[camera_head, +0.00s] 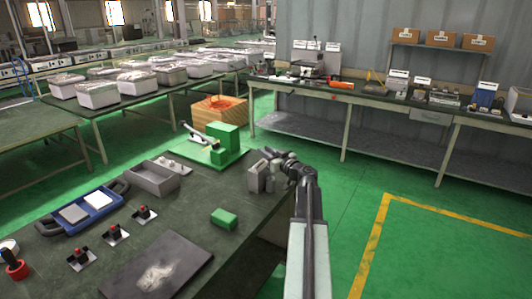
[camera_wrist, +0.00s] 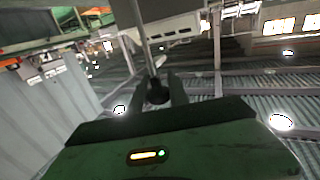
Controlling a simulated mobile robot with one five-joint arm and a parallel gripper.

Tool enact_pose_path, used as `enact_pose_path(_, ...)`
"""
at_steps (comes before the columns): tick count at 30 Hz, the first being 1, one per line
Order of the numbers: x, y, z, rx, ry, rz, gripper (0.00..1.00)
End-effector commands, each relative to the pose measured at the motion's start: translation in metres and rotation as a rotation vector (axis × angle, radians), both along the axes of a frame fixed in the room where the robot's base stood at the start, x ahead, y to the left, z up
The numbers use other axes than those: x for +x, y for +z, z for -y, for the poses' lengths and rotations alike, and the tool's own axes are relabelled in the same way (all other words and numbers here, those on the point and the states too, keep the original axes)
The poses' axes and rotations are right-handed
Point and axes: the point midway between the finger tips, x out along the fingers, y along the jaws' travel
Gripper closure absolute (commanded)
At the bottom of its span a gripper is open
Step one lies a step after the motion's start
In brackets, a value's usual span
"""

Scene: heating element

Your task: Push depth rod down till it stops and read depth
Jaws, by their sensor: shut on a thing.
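My gripper (camera_head: 281,166) is at the right edge of the dark workbench, close to a small grey metal block-like fixture (camera_head: 261,179). In the wrist view my gripper (camera_wrist: 160,92) is shut on a dark round knob at the end of a thin grey rod, which looks like the depth rod (camera_wrist: 144,38). The rod runs up out of the top of the wrist view. The rod is too small to make out in the head view. No depth scale or reading can be made out.
The workbench (camera_head: 255,215) also holds a green block (camera_head: 224,218), a grey open box (camera_head: 153,179), a blue tray with handles (camera_head: 88,212), red-knobbed switches and a dark plate (camera_head: 157,268). A green machine (camera_head: 212,148) stands at the far end. Open floor lies right.

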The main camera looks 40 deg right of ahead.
Motion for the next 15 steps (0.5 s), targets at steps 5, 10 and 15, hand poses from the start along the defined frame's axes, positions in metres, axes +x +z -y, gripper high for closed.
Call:
enact_pose_path(5, 0.0, 0.0, 0.0, 0.0, -0.001, 0.0, 1.0)
enact_pose_path(10, 0.0, -0.001, 0.0, 0.0, -0.001, 0.0, 1.0)
enact_pose_path(15, 0.0, -0.019, 0.0, 0.0, -0.001, 0.0, 1.0)
